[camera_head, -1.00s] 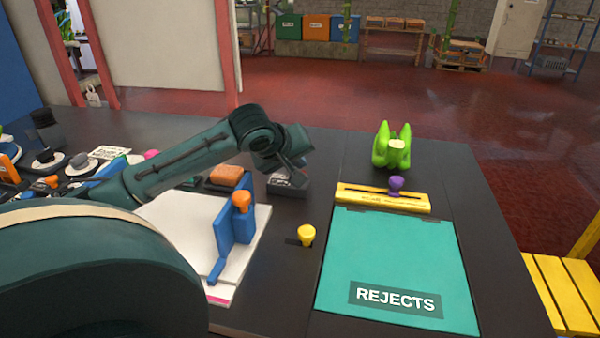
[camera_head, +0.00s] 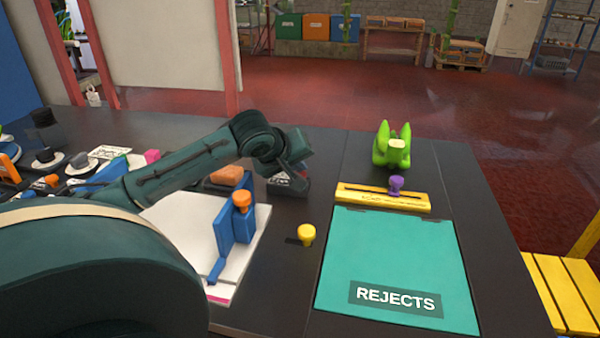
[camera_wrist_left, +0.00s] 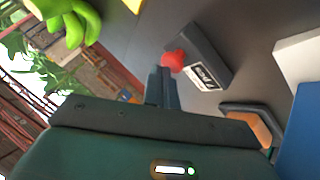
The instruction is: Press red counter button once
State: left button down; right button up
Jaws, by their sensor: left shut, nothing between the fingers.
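The counter is a dark grey box (camera_head: 290,188) with a white label, on the black table beyond the white board. In the left wrist view the counter box (camera_wrist_left: 207,55) shows with its red button (camera_wrist_left: 173,60) at one end. My left gripper (camera_wrist_left: 162,72) is shut and empty, its fingertips right beside the red button in that view; I cannot tell whether they touch it. In the head view my left gripper (camera_head: 300,169) is over the counter and hides most of its top. My right gripper is not in view.
An orange-knobbed blue stand (camera_head: 236,228) on a white board and a yellow knob (camera_head: 306,235) are nearer. The teal REJECTS mat (camera_head: 395,265), yellow bar (camera_head: 370,197) and green object (camera_head: 392,150) are to the right. Small items crowd the left.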

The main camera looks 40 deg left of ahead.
pick_arm(q)
jog(key=shift+f, duration=0.35)
dwell(0.3)
jog(key=shift+r, duration=0.1)
jog(key=shift+r+p, duration=0.9)
jog(key=shift+p, duration=0.35)
jog(key=shift+r, duration=0.1)
notch_tip(320, 180, up, 5)
jog(key=p, duration=0.6)
